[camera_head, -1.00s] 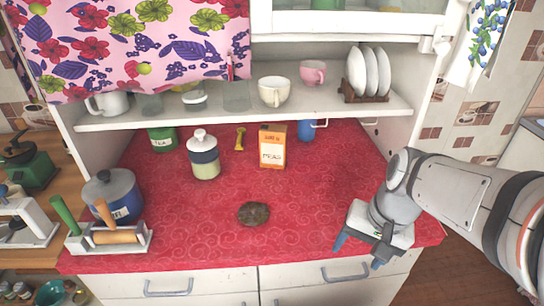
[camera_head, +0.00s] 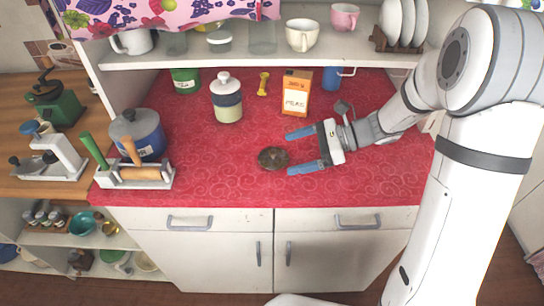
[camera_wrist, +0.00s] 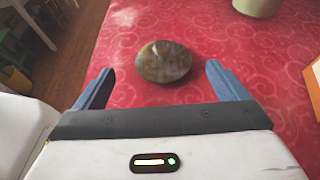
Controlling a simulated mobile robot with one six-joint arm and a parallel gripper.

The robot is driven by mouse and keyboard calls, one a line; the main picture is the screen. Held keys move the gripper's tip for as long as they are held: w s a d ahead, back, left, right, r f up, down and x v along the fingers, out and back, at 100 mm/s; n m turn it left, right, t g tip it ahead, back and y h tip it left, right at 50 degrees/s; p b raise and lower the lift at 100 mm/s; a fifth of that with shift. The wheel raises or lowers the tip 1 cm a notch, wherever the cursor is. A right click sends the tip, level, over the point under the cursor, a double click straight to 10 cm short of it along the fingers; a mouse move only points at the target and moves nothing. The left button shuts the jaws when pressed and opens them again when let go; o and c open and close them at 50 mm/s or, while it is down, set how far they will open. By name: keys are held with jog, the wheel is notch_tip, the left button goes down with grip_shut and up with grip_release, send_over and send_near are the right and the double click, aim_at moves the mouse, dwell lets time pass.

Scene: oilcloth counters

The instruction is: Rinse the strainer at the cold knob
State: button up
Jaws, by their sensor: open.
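I see no strainer and no cold knob in these views. A dark brown, mottled round thing (camera_head: 273,158) lies on the red cloth; in the wrist view it is a glossy rounded lump (camera_wrist: 164,61). My gripper (camera_head: 289,153) is open and empty, low over the counter just right of this lump. Its two blue fingers point at the lump. In the wrist view the lump sits between and slightly beyond the fingertips (camera_wrist: 160,69). I cannot tell whether a finger touches it.
An orange and white box (camera_head: 296,93), a striped jar (camera_head: 227,99), a yellow object (camera_head: 263,84) and a blue mug (camera_head: 332,77) stand behind. A blue pot (camera_head: 150,137) and a utensil holder (camera_head: 110,178) are at left. The red counter (camera_head: 225,185) is clear in front.

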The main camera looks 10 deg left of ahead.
aim_at(279, 158)
jog(key=x, duration=0.4)
jog(key=shift+a+f, duration=0.2)
jog(key=shift+a, duration=0.2)
jog(key=shift+c, duration=0.4)
jog(key=c, duration=1.3)
jog(key=shift+o, duration=0.2)
